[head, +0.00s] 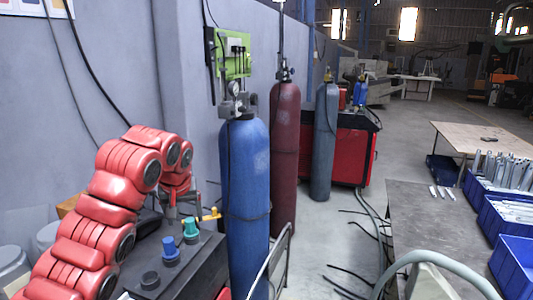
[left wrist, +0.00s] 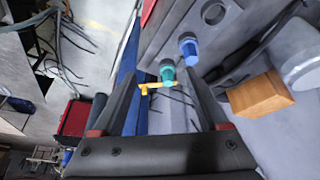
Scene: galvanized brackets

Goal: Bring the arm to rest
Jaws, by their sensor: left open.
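My red left arm (head: 120,185) comes in from the left in the head view, bent over at the top. Its far end hangs down close to a dark cabinet, and my left gripper (head: 186,205) is small and partly hidden there. In the left wrist view my left gripper (left wrist: 162,78) has its two dark fingers spread apart with nothing held between them. A teal knob (left wrist: 167,72) and a yellow fitting (left wrist: 153,87) show beyond the gap between the fingers. My right gripper is not in view.
The dark cabinet (head: 200,262) carries a blue knob (head: 170,248). A blue cylinder (head: 245,180) and a maroon cylinder (head: 284,150) stand beside it. Blue bins (head: 516,265) with metal parts sit on a grey table (head: 425,215) at right. Open floor lies farther back.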

